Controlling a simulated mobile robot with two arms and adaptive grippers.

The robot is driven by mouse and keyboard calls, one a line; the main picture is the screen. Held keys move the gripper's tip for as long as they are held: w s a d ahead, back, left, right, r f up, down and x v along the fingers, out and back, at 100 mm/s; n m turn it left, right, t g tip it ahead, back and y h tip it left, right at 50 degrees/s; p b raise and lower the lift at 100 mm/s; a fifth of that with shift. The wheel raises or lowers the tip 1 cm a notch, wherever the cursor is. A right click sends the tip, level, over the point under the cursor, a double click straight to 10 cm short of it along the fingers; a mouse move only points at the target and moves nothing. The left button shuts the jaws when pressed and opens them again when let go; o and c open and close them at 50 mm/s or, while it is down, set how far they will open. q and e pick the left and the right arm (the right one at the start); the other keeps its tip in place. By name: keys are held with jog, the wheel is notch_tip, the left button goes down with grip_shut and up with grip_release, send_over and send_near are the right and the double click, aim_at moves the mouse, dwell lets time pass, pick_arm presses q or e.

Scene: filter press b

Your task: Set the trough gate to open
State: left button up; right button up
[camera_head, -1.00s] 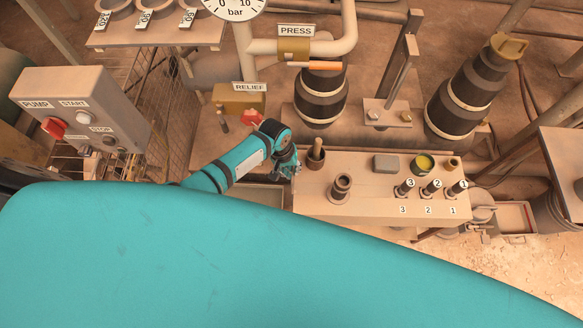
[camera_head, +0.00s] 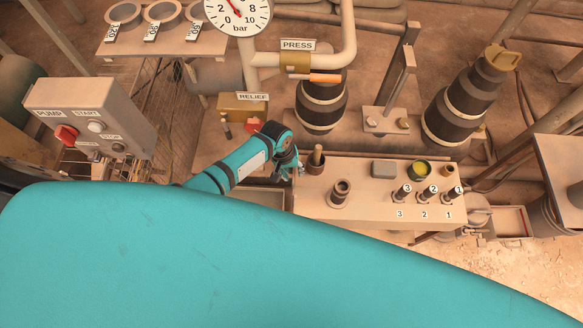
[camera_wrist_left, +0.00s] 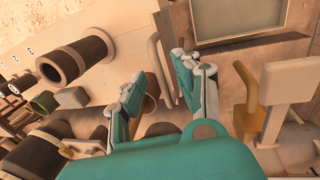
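The trough (camera_head: 262,195) shows as a shallow grey box left of the bench, partly hidden by my arms. It also shows at the top of the left wrist view (camera_wrist_left: 238,18). I cannot clearly make out which part is its gate. My left gripper (camera_head: 286,172) is at the bench's left end, beside the trough and left of a small brown cup with a wooden stick (camera_head: 316,160). In the left wrist view its fingers (camera_wrist_left: 163,78) are apart, with no object visibly held between them. My right gripper is out of view.
The bench (camera_head: 378,210) carries a collar (camera_head: 339,193) and several numbered levers. A yellow RELIEF box (camera_head: 240,106) with a red handle stands behind my left arm. The pump box (camera_head: 90,115) is at the left. A yellow upright part (camera_wrist_left: 246,100) stands right of the fingers.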

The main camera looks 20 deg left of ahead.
pick_arm(q)
notch_tip(320, 180, up, 12)
jog(key=a, duration=0.2)
jog(key=shift+s+a+f, duration=0.15)
jog(key=shift+s, duration=0.2)
dwell(0.3)
